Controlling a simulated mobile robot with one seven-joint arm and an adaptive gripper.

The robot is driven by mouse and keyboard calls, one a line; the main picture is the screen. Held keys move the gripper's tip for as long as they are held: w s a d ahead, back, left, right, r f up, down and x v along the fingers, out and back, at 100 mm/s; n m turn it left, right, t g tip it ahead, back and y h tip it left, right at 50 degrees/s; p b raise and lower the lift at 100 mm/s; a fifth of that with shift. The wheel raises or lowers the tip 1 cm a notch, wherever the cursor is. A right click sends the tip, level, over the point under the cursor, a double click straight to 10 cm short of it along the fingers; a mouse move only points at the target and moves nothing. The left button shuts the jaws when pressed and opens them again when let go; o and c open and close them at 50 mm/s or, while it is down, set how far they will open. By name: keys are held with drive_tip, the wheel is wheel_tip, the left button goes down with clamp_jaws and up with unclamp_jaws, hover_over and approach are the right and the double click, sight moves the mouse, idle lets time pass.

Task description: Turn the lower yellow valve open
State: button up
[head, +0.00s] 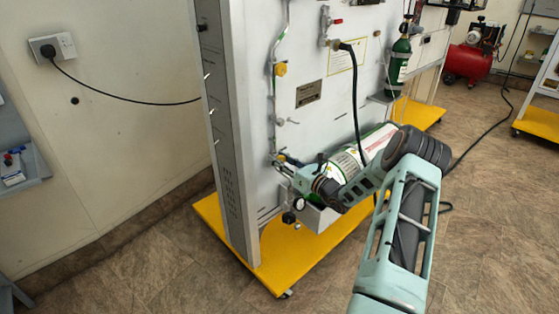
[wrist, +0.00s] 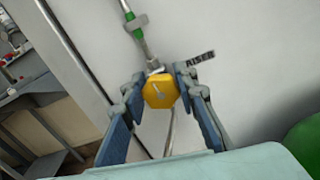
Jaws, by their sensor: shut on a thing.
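An upper yellow valve (head: 280,69) sits higher on the same pipe.
The white panel (head: 312,120) stands on a yellow wheeled base (head: 273,275). A large cylinder (head: 345,163) and a small gauge (head: 299,204) are close to my gripper. A dark hose (head: 355,95) hangs down the panel. The floor (head: 140,265) at the left is clear.

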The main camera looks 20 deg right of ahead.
drive_tip(key=n+b, duration=0.1)
drive_tip(key=n, duration=0.2)
drive_tip(key=shift+n, duration=0.3)
drive_tip(key=o, duration=1.2)
drive_tip(key=shift+c, duration=0.2)
drive_tip(key=shift+s, duration=0.1)
drive_tip(key=v, duration=1.2)
